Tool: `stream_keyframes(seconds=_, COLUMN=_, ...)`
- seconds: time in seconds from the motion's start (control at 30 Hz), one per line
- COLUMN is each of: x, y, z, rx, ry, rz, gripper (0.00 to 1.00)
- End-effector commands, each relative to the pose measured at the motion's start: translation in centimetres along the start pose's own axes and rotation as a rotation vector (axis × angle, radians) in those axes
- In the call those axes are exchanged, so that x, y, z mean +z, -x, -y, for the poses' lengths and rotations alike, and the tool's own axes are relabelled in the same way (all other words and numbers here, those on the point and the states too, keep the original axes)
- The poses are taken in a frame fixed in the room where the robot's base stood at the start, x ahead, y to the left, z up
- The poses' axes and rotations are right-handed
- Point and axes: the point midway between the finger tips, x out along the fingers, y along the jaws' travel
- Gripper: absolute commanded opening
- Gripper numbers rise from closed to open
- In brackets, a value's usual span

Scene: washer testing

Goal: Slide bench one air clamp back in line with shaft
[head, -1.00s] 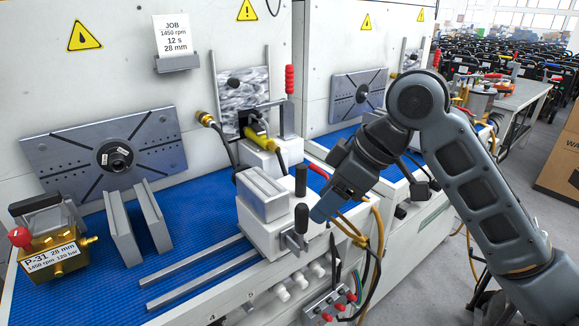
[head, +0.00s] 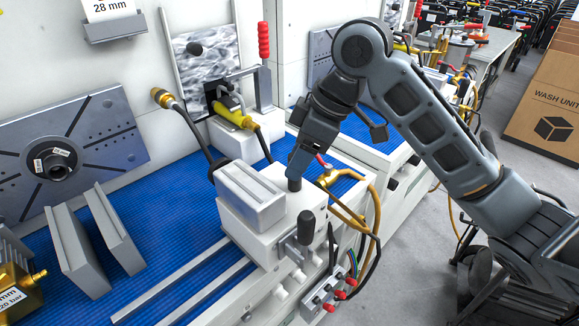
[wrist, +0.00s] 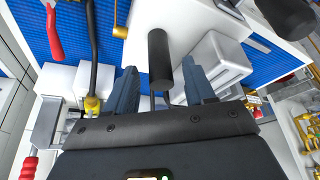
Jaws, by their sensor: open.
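The air clamp is a white block with a grey slotted jaw (head: 252,195) on bench one's blue mat, at the right end of two parallel rails (head: 185,290). An upright black handle (head: 294,184) stands on its rear right part. A second black knob (head: 306,226) is on its front. The shaft hub (head: 55,160) sits on the slotted plate at left, away from the clamp. My gripper (head: 297,172) is open and low at the upright handle. In the wrist view the handle (wrist: 158,55) shows between the two blue-grey fingers (wrist: 160,82); contact cannot be told.
Two grey upright plates (head: 92,240) and a brass pump (head: 18,290) stand on the left of the mat. A black hose with a brass end (head: 180,120) rises behind the clamp. Yellow hoses (head: 350,205) hang at right. The mat between plates and clamp is clear.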

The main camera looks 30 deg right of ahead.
Motion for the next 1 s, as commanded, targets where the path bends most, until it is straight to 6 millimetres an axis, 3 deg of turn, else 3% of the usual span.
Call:
stream_keyframes(seconds=0.3, x=0.0, y=-3.8, z=0.0, rx=-0.001, ry=-0.001, rz=0.001, gripper=0.54)
stream_keyframes(seconds=0.63, x=0.0, y=-4.2, z=0.0, rx=0.001, ry=0.0, rz=-0.001, gripper=0.54)
stream_keyframes(seconds=1.0, x=0.0, y=-4.2, z=0.0, rx=0.0, ry=0.0, rz=-0.001, gripper=0.19)
